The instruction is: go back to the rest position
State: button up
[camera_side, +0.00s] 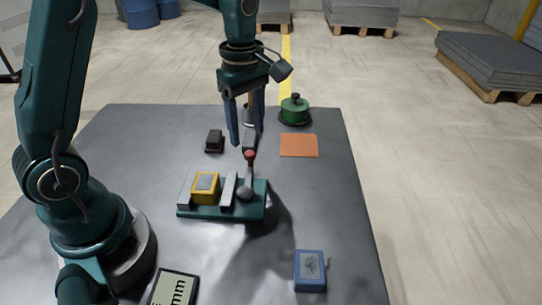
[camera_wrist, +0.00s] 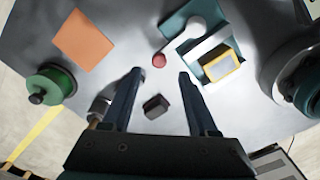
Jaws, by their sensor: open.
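My gripper (camera_side: 247,136) hangs above the dark table (camera_side: 130,135), fingers pointing down and apart, with nothing between them. In the wrist view, the two fingers of my gripper (camera_wrist: 160,76) are also clearly spread. In the side view, a teal fixture (camera_side: 222,212) stands in front of and below the gripper. It holds a yellow box (camera_side: 205,188) with a grey top, and a lever with a red knob (camera_side: 249,155). The red knob (camera_wrist: 159,60) and the yellow box (camera_wrist: 222,67) also show in the wrist view.
A small black block (camera_side: 214,141) lies left of the gripper. A blue box (camera_side: 310,270) and a display marked "mm" (camera_side: 174,288) are near the front. The table's right middle is clear.

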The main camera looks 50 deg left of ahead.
jog(key=s+d+r+m+t, duration=0.3)
jog(key=s+r+m, duration=0.15)
jog(key=r, duration=0.45)
jog(key=s+f+m+t, duration=0.2)
jog(key=s+f+m, duration=0.1)
jog(key=s+m, duration=0.6)
jog(key=d+m, duration=0.1)
jog(key=m, duration=0.3)
jog(key=shift+s+m+t, duration=0.25)
jog(key=shift+m+t, duration=0.05)
jog(key=shift+m, duration=0.05)
